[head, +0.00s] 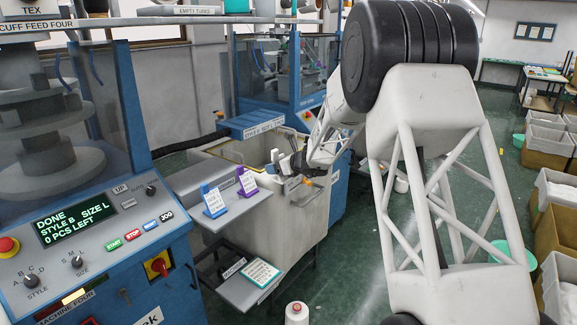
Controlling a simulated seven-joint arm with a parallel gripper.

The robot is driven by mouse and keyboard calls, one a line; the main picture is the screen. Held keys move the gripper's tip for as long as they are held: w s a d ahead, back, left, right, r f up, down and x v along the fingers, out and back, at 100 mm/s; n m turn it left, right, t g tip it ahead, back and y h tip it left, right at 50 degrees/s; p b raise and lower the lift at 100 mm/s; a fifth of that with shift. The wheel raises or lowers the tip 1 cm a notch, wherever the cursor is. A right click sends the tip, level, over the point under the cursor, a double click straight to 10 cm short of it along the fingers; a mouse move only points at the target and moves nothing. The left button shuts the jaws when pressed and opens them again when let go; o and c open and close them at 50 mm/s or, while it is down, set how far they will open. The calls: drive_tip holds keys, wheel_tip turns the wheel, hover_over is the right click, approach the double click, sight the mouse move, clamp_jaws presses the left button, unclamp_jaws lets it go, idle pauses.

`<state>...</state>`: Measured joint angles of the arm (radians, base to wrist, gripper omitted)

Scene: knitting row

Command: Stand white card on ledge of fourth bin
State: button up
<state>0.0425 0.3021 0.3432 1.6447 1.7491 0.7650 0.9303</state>
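A large off-white bin (272,222) stands behind and right of the shelf. My gripper (281,165) is over the bin's near right rim, right of the purple holder and apart from it. A small pale piece (292,184) shows just below the gripper; I cannot tell whether it is held. The fingers are too small to judge.
The machine panel (97,225) on the left reads DONE, STYLE B, SIZE L, 0 PCS LEFT. A lower shelf (238,291) holds a teal-edged card (262,273).

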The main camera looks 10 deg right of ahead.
drive_tip(key=shift+w+a+f, duration=0.2)
drive_tip(key=shift+w+f, duration=0.05)
drive_tip(key=shift+w, duration=2.4)
drive_tip(key=shift+w+a+f, duration=0.25)
drive_tip(key=shift+w, duration=2.45)
drive_tip(key=shift+w+a+f, duration=0.2)
drive_tip(key=shift+w+f, duration=0.05)
drive_tip(key=shift+w, duration=2.4)
drive_tip(key=shift+f, duration=1.75)
drive_tip(key=shift+f, duration=0.1)
drive_tip(key=o, duration=0.9)
